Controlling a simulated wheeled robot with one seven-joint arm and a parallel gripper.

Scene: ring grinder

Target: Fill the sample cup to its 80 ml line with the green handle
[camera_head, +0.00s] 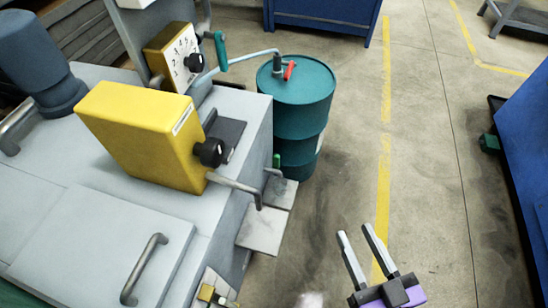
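My gripper (355,232) is at the lower right, above the bare floor. Its two grey fingers are apart with nothing between them. A green handle (221,52) stands upright on the pipe beside the dial box. A smaller green piece (277,160) shows low at the machine's side, near a bent grey spout (240,188); I cannot tell whether it is a handle too. My gripper is apart from both, to their right and nearer. I cannot make out a sample cup. A pale blurred patch shows at the bottom edge, left of my gripper.
The grey machine (95,240) with a yellow box (140,135) fills the left. A teal drum (300,105) with a red lever (289,70) stands behind. Blue furniture (525,130) bounds the right. The floor between is clear.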

